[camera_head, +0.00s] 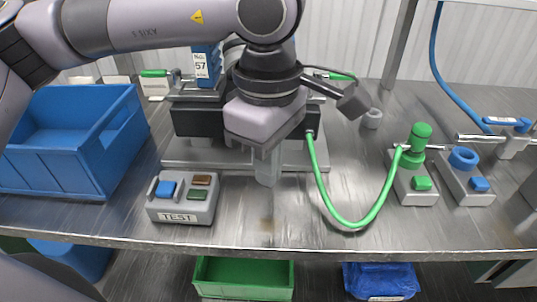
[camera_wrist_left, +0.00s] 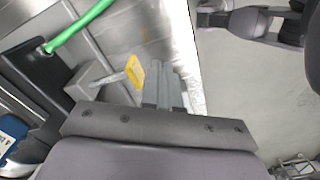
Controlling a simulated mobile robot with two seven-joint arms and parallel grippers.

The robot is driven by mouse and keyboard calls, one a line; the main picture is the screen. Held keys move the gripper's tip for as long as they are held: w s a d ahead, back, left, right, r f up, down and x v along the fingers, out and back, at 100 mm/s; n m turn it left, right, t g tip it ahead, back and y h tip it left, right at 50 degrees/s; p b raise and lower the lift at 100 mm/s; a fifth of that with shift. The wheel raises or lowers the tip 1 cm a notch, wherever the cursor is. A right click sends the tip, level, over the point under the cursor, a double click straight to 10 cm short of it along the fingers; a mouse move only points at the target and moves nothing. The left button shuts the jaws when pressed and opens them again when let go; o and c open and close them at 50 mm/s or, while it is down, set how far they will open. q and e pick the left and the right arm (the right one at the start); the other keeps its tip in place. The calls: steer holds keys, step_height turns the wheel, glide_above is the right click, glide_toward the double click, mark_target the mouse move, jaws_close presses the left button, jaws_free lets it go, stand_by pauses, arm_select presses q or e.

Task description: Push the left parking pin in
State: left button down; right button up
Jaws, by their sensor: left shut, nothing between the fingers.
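A yellow-headed pin (camera_wrist_left: 135,73) shows in the left wrist view, on a metal shaft that runs into a grey block (camera_wrist_left: 92,85). I take it for the left parking pin. In the head view I cannot make it out; my left gripper and wrist cover that part of the fixture. My left gripper (camera_head: 267,168) points down at the front of the metal fixture (camera_head: 190,158). Its fingers (camera_wrist_left: 163,82) are shut and empty in the left wrist view, just right of the yellow head. Whether they touch it I cannot tell. My right gripper is out of view.
A grey TEST box (camera_head: 185,217) with coloured buttons stands at the bench's front, left of the gripper. A green hose (camera_head: 350,224) loops from the fixture to a green-topped station (camera_head: 419,131). A blue crate (camera_head: 50,175) stands at the left. The bench front centre is clear.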

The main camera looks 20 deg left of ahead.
arm_select(q)
steer(key=shift+w, duration=0.15)
stand_by(0.3)
steer(key=shift+w+a, duration=0.2)
steer(key=shift+w, duration=0.5)
steer(key=shift+w+a, duration=0.25)
steer(key=shift+w, duration=0.5)
steer(key=shift+w+a, duration=0.2)
steer(key=shift+w, duration=0.5)
step_height(320, 180, up, 7)
steer(key=s+p, duration=0.2)
steer(key=p, duration=0.2)
steer(key=shift+d, duration=0.3)
